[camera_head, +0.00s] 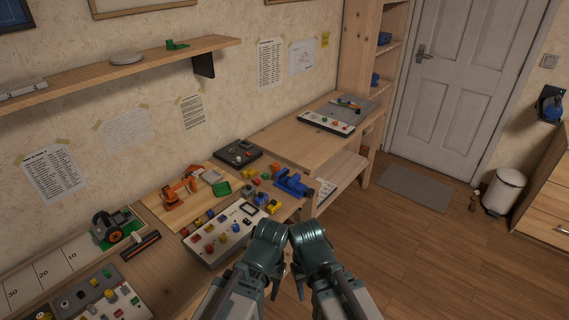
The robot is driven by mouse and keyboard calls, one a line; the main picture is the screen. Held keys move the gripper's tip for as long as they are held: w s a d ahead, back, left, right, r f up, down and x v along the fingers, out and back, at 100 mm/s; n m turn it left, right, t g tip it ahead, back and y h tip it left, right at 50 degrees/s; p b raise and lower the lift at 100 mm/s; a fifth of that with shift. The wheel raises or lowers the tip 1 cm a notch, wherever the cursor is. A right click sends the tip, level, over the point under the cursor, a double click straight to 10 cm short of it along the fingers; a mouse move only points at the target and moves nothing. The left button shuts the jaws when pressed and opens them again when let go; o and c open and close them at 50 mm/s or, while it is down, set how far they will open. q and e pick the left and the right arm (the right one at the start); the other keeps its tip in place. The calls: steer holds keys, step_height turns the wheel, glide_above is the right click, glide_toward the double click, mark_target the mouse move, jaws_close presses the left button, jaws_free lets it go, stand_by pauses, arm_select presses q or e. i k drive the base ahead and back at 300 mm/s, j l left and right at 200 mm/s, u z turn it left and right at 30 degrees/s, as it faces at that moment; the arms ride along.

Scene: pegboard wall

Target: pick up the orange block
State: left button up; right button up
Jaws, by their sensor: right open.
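Several small coloured blocks lie in a cluster on the wooden workbench (190,276), behind the white button panel. A small orange-red block (276,168) is at the back of this cluster; at this size I cannot tell its exact colour. My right gripper (299,286) is open, low at the bottom centre, in front of the bench edge and well apart from the blocks. My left gripper (271,287) is beside it, mostly hidden by its own arm, and its jaws are unclear.
The white button panel (205,262) lies between my arms and the blocks. An orange toy arm (178,192), a blue vise-like object (291,183) and a dark control box (238,152) stand nearby. A shelf (110,72) overhangs the left side. Floor on the right is open.

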mark_target(275, 167)
steer(key=i+l, duration=0.25)
steer(key=l, duration=0.2)
steer(key=i+l, duration=0.55)
steer(key=l, duration=0.3)
steer(key=i+l, duration=0.25)
steer(key=l, duration=0.2)
steer(key=i+l, duration=0.3)
steer(key=l+u, duration=0.05)
steer(key=l, duration=0.05)
